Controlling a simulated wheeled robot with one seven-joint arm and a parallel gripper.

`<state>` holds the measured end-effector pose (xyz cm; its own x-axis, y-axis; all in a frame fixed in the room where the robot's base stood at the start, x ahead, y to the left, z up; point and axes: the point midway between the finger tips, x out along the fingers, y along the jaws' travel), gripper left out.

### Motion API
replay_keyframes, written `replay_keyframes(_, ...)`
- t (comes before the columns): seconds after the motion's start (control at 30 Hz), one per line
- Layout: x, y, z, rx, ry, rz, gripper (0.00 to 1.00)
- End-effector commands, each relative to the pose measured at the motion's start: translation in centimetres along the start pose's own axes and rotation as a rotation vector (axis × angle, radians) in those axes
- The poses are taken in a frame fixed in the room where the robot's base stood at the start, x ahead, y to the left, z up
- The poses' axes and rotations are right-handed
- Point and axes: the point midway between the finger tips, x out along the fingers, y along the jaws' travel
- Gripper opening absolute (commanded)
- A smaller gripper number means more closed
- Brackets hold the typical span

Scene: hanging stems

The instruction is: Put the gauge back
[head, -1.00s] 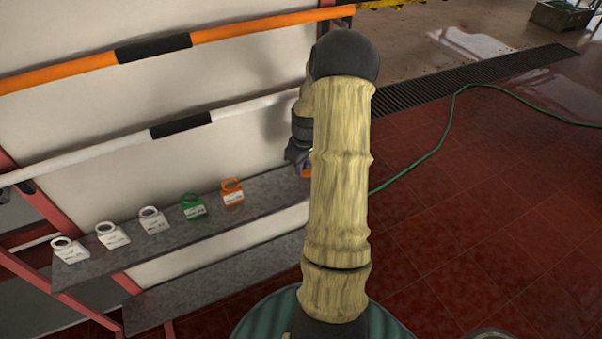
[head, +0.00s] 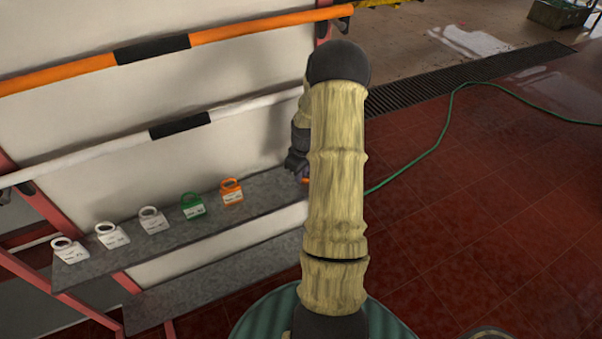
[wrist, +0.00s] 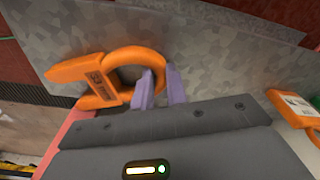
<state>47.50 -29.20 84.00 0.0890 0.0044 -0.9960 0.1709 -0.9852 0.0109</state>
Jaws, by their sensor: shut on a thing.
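The orange gauge (wrist: 98,80), a flat piece with a ring and a labelled, forked body, is in the wrist view. My gripper (wrist: 160,80) is shut on its ring, with the purple fingers at the ring's right side. The grey shelf (wrist: 225,45) lies behind the gauge; I cannot tell whether the gauge touches it. In the head view my gripper (head: 299,168) is mostly hidden behind my arm, at the right end of the shelf (head: 235,225). Only a small bit of orange shows there.
A row of ringed tags stands on the shelf: several white ones (head: 113,238), a green one (head: 192,208) and an orange one (head: 231,195), which also shows in the wrist view (wrist: 294,110). Orange (head: 80,66) and white (head: 100,150) bars hang above. A green hose (head: 430,150) crosses the floor.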

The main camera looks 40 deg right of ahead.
Motion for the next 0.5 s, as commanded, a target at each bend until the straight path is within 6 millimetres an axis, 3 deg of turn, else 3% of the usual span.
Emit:
replay_keyframes(0.03,0.17,0.02,0.05,0.001,0.0,0.0,0.16)
replay_keyframes(0.13,0.11,0.04,0.06,0.001,0.0,0.0,0.36)
replay_keyframes(0.5,-0.27,0.08,0.04,0.002,0.0,0.001,0.36)
